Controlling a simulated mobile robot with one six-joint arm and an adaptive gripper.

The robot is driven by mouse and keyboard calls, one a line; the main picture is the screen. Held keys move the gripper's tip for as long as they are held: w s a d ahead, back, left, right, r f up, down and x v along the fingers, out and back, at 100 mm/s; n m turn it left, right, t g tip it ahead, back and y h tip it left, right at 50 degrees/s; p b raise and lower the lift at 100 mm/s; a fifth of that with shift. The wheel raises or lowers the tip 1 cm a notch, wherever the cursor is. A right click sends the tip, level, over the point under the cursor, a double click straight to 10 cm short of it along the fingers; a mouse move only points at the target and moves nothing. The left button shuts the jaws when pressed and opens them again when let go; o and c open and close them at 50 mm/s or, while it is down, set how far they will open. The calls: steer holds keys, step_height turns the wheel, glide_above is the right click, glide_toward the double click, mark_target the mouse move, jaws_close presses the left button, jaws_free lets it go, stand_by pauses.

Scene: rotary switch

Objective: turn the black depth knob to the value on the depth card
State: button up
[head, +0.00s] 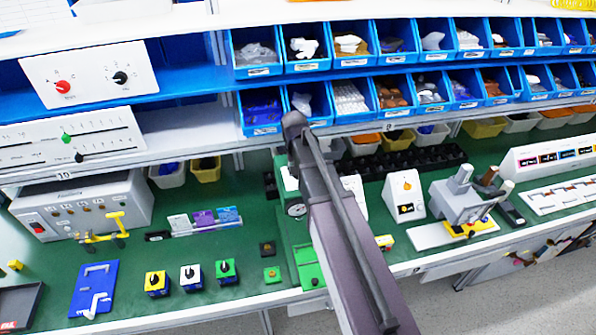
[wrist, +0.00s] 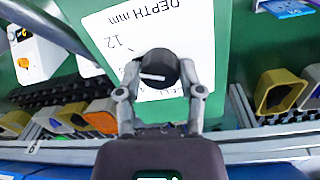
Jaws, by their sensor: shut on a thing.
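In the wrist view, the black depth knob (wrist: 158,62) sits on a white panel (wrist: 190,25) printed "DEPTH mm", which appears upside down. The number 12 shows on the panel to the upper left of the knob; other print is partly covered. A white pointer line on the knob lies nearly horizontal in the picture. My gripper (wrist: 160,70) is shut on the knob, one finger on each side. I cannot identify a legible depth card.
A white unit with an orange knob (head: 405,197) stands to the right of the panel. A row of cards (head: 203,218) stands to the left, too small to read. Blue bins (head: 350,45) line the shelves above. Several small coloured switch boxes (head: 191,277) stand near the front edge.

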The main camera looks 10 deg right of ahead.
steer(key=m, duration=0.4)
steer(key=shift+s, duration=0.1)
stand_by(0.3)
steer(key=o, duration=1.2)
steer(key=shift+c, duration=0.2)
